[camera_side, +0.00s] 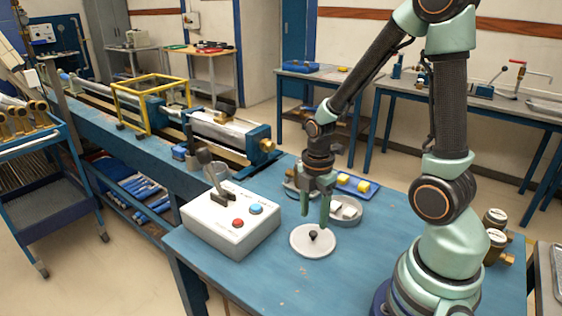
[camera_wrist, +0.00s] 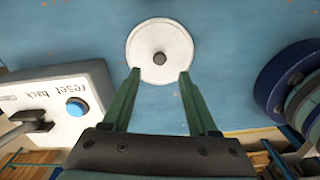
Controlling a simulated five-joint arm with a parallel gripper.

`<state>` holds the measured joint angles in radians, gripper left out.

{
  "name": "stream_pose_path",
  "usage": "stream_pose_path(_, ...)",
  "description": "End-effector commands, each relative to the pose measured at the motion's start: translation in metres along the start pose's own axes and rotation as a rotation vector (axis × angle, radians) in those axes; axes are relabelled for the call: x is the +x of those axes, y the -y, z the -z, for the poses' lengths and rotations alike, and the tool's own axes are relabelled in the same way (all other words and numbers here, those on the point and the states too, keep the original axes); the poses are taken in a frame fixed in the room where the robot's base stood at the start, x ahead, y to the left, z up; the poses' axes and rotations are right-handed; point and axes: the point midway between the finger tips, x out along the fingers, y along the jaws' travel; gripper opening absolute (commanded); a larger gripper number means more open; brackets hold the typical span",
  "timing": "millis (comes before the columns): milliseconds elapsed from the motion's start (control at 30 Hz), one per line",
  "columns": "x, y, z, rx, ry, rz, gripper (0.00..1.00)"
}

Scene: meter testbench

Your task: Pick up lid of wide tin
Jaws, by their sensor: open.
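A round white lid (camera_side: 301,243) with a small dark knob (camera_side: 314,236) lies flat on the blue table. In the wrist view the lid (camera_wrist: 172,56) sits just beyond my fingertips, with its knob roughly in line with the gap between them. My gripper (camera_side: 315,222) is open and empty, above the table near the lid's far edge. Its green fingers also show apart in the wrist view (camera_wrist: 160,72). A grey round open tin (camera_side: 358,218) holding pale blocks stands just behind and right of the lid; I cannot tell if it is the wide tin.
A white control box (camera_side: 222,228) with a lever and red and blue buttons stands left of the lid. A blue tray (camera_side: 343,187) with yellow blocks lies behind the tin. Another round container (camera_side: 292,187) is partly hidden behind my gripper. The table is clear in front of the lid.

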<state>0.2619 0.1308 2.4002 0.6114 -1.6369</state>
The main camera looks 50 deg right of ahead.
Motion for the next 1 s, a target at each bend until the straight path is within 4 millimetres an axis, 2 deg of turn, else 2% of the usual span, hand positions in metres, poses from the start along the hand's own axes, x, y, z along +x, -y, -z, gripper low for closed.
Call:
stream_pose_path(167,0.010,0.001,-0.001,0.001,0.000,0.003,0.59)
stream_pose_path(500,0.047,0.000,-0.003,0.000,0.000,0.002,0.59)
stream_pose_path(867,0.054,-0.001,-0.003,0.001,0.000,-0.002,0.59)
stream_pose_path(933,0.053,-0.001,-0.003,0.001,0.000,-0.001,0.40)
stream_pose_path(1000,0.053,-0.001,-0.003,0.001,0.000,-0.001,0.14)
